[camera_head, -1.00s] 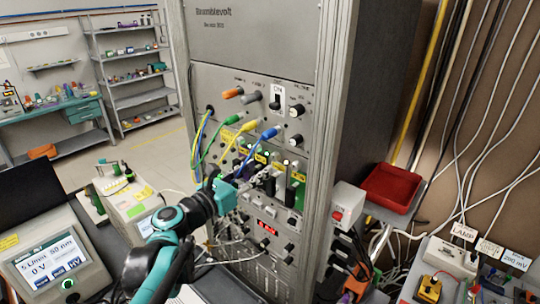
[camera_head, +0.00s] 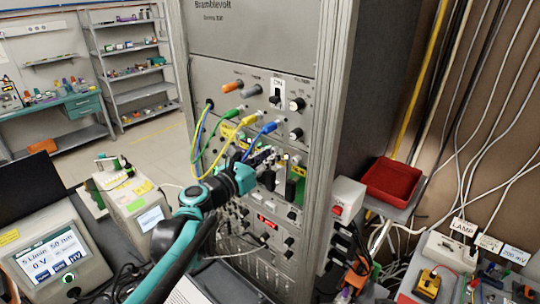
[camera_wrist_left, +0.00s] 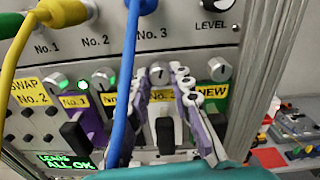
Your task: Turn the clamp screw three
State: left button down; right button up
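The rack panel (camera_head: 225,82) shows a row of small round clamp screws with yellow labels under it. Clamp screw three (camera_wrist_left: 160,74), third in the row under the blue cable, sits between the two fingertips of my left gripper in the left wrist view. My left gripper (camera_wrist_left: 161,72) is open around it; whether the pads touch the screw I cannot tell. In the head view, my left gripper (camera_head: 262,160) is at the panel and hides much of the row. My right gripper is not in view.
A blue cable (camera_wrist_left: 123,90) hangs just beside the left finger. The screw marked NEW (camera_wrist_left: 220,70) is right of the fingers. Green (camera_head: 232,113) and yellow (camera_head: 248,120) plugs stick out above. A small green display (camera_wrist_left: 66,161) reads ALL OK. A red bin (camera_head: 392,184) stands right.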

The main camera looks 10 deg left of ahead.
pick_arm(q)
jog(key=shift+m, duration=0.3)
jog(key=m, duration=0.3)
jog(key=shift+m, duration=0.4)
jog(key=m, duration=0.3)
jog(key=shift+m, duration=0.3)
jog(key=m, duration=0.3)
jog(key=shift+m, duration=0.3)
jog(key=m, duration=0.3)
jog(key=shift+m, duration=0.4)
jog(key=m, duration=0.7)
jog(key=shift+w+a+h, duration=0.1)
jog(key=shift+h, duration=0.2)
jog(key=m, duration=0.4)
jog(key=shift+r, duration=0.1)
jog(key=shift+m, duration=1.9)
